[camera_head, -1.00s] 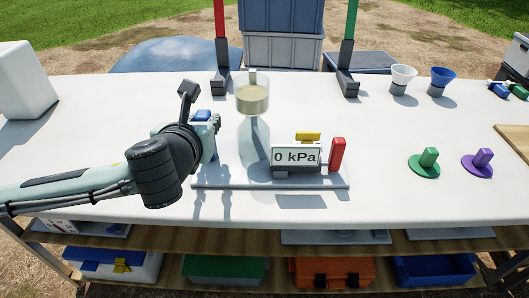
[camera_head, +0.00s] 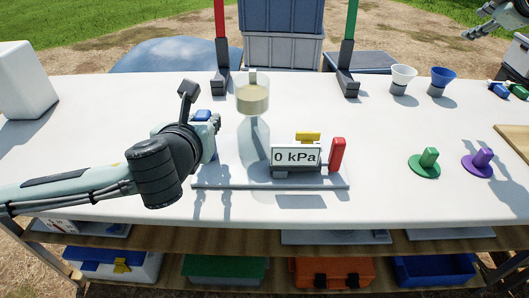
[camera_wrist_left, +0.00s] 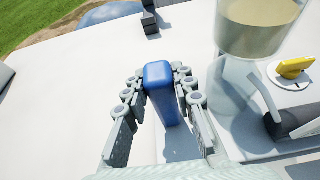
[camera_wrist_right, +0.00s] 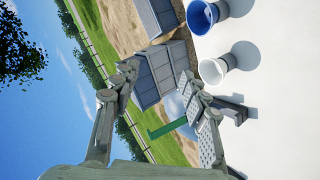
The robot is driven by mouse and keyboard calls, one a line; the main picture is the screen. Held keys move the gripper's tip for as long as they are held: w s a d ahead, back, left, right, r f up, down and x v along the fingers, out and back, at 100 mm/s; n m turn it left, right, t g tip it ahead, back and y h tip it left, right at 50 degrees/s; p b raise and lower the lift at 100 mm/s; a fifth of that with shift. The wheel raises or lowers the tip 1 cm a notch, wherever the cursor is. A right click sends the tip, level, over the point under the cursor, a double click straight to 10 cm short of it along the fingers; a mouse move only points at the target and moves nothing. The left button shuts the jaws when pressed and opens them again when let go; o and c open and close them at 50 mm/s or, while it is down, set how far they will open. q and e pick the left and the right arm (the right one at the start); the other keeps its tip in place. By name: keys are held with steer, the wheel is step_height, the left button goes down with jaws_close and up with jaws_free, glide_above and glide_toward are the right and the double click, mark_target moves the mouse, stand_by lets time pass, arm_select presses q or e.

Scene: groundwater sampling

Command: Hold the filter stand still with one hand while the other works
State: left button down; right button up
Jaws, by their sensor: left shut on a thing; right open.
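The filter stand is a light grey base plate (camera_head: 215,178) with a clear flask (camera_head: 253,140) and a funnel (camera_head: 253,98) holding cloudy liquid. A gauge (camera_head: 296,157) on it reads 0 kPa, with a yellow knob (camera_head: 308,137) and a red handle (camera_head: 337,154). My left gripper (camera_head: 211,122) is shut on the blue grip (camera_wrist_left: 160,80) at the plate's left, beside the flask. The fingers lie on both sides of the blue grip in the left wrist view. My right gripper (camera_wrist_right: 155,85) is open and empty, raised at the far right; it shows partly in the head view (camera_head: 472,35).
White (camera_head: 402,79) and blue (camera_head: 441,81) cups stand at the back right. Green (camera_head: 425,165) and purple (camera_head: 479,163) handled discs lie at right. Red (camera_head: 220,45) and green (camera_head: 349,45) posts stand behind the stand. The table front right of the stand is clear.

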steer(key=s+a+f+n+g+y, duration=0.2)
steer(key=a+f+y, duration=0.1)
steer(key=a, duration=1)
steer(key=n+g, duration=0.5)
steer(key=g, duration=0.4)
glide_above(340, 139)
steer(key=f, duration=0.3)
steer(key=shift+w+f+h, duration=0.25)
steer(key=shift+f+h, duration=0.1)
steer(key=shift+h, duration=0.05)
steer(key=shift+s+f+g, duration=0.1)
steer(key=shift+s+g, duration=0.2)
steer(key=shift+f, duration=4.9)
steer(key=shift+c, duration=0.4)
jaws_close()
